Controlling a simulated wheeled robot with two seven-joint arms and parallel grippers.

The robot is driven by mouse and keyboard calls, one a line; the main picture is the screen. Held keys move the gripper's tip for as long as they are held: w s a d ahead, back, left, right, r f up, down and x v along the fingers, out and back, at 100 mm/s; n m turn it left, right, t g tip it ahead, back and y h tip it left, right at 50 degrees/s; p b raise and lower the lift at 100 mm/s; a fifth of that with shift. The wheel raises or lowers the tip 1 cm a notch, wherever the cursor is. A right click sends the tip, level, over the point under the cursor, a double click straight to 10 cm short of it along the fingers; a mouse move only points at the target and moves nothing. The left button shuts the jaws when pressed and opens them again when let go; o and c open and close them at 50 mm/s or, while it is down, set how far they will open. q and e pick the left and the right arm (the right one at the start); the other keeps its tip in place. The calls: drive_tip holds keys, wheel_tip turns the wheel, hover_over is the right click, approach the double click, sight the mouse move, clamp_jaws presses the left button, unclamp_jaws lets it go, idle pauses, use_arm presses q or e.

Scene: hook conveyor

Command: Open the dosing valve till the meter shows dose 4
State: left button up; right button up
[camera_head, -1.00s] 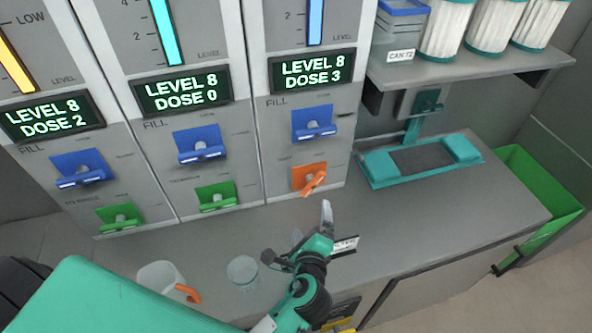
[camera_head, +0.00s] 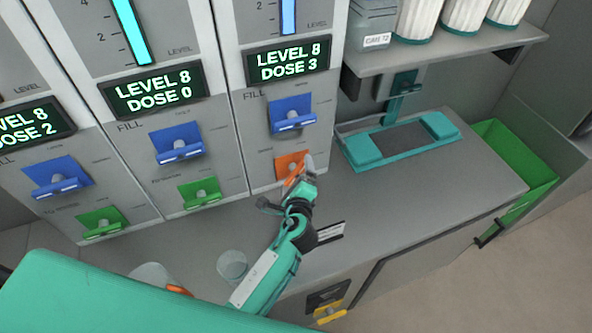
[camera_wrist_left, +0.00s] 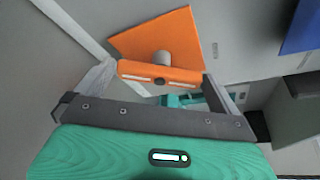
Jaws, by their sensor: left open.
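The orange dosing valve (camera_head: 291,165) is on the lower front of the right-hand panel, below a blue fill valve (camera_head: 291,115). The meter (camera_head: 287,65) above it reads LEVEL 8, DOSE 3. My left gripper (camera_head: 305,168) is at the orange valve and partly covers it in the head view. In the left wrist view, the orange handle (camera_wrist_left: 160,74) lies across the space between the two spread fingers (camera_wrist_left: 155,85). The gripper is open; contact with the handle cannot be told. My right gripper is not in view.
Two neighbouring panels have blue and green valves; the middle meter (camera_head: 154,90) reads DOSE 0. A clear cup (camera_head: 232,265) and a mug with an orange handle stand on the counter by my arm. A teal tray (camera_head: 360,150) lies right; a shelf (camera_head: 450,50) overhangs it.

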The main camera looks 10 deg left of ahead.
use_arm(q)
drive_tip(key=shift+x, duration=0.95)
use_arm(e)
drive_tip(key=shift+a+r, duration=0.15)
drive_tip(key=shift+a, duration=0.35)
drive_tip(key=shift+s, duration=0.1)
use_arm(q)
drive_tip(key=c, duration=0.7)
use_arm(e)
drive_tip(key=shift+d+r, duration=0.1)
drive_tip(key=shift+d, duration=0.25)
